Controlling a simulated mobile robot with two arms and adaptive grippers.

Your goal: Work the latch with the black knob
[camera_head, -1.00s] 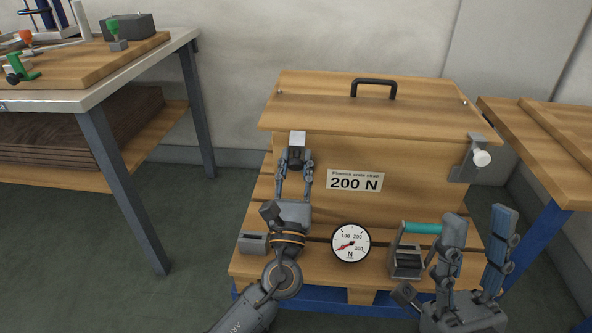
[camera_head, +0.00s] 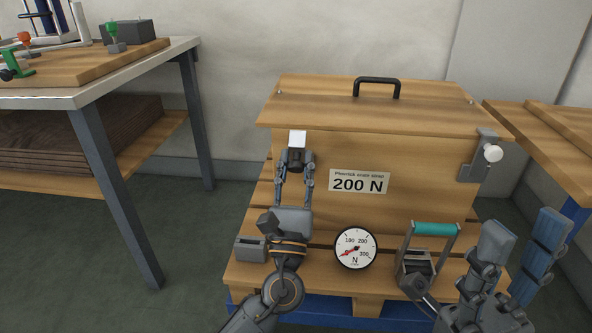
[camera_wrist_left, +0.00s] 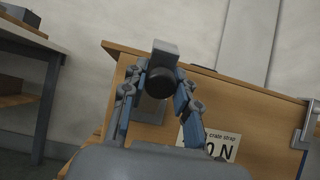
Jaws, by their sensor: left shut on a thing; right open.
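The latch with the black knob (camera_head: 295,158) is on the front left of the wooden crate (camera_head: 325,205), just under the lid edge. A second latch with a white knob (camera_head: 493,153) is on the crate's right side. My right gripper (camera_head: 518,248) is open and empty at the lower right, in front of the crate.
A round dial gauge (camera_head: 355,248) and a ratchet with a teal handle (camera_head: 434,229) stand before the crate. A grey block (camera_head: 250,249) is left of my left gripper. A workbench (camera_head: 120,80) stands left, a wooden table (camera_head: 545,140) right. The lid (camera_head: 370,105) is down.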

